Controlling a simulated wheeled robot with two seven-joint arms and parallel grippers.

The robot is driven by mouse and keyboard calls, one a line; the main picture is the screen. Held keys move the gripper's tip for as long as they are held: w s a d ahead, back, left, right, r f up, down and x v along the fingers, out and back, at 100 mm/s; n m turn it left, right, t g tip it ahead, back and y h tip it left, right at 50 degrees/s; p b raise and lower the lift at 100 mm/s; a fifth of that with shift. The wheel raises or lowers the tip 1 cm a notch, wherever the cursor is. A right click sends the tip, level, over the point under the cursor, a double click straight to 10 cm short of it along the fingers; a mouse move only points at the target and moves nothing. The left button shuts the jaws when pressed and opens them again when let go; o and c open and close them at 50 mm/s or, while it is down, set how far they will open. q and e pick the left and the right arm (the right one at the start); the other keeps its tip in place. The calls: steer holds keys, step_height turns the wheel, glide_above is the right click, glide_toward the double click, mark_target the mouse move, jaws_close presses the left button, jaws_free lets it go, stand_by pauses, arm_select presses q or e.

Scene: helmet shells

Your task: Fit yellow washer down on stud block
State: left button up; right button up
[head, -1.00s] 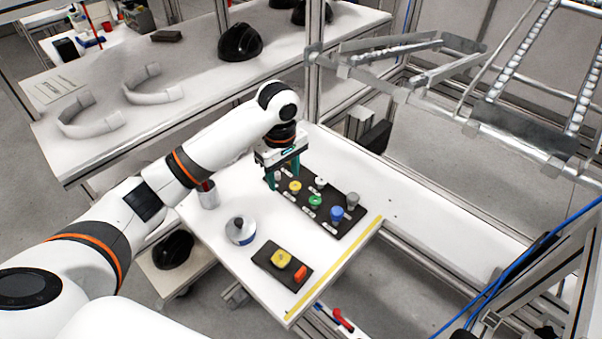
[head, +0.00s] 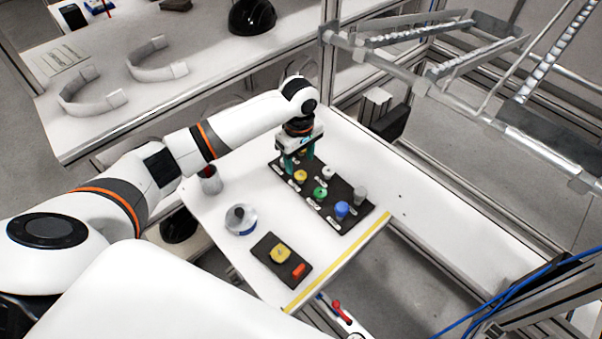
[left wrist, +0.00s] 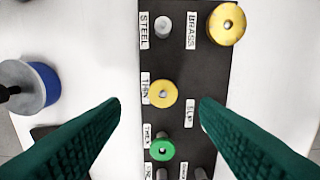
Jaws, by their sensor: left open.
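A yellow washer (head: 300,176) sits on the dark parts board, at the THIN label; it also shows in the left wrist view (left wrist: 163,93). My left gripper (head: 298,165) is above the far-left end of the board, with green fingers pointing down. In the left wrist view its spread fingers (left wrist: 160,106) frame the washer, with nothing held. A small dark block (head: 268,244) near the table's front carries a yellow piece (head: 281,254) and an orange-red piece (head: 299,270). I take it for the stud block; a stud cannot be made out. My right gripper is not in view.
The parts board (head: 337,184) also holds a green washer (head: 320,192), a blue part (head: 342,210), a grey cylinder (head: 360,195) and a brass-labelled ring (left wrist: 226,25). A round white-blue object (head: 240,220) and a cup (head: 210,181) stand left. A yellow strip (head: 338,262) lines the right edge.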

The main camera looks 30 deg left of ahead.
mark_target(301, 175)
arm_select(q)
step_height(301, 175, down, 4)
steer(key=shift+w+r+p, duration=0.1)
steer(key=shift+r+p, duration=0.05)
steer(key=shift+p, duration=0.2)
steer(key=shift+f, duration=0.35)
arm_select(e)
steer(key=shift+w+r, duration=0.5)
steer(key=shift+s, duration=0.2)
arm_select(q)
steer(key=shift+f+p, duration=0.25)
steer(key=shift+p, duration=0.2)
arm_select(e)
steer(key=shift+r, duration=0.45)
arm_select(q)
steer(key=c, duration=1.1)
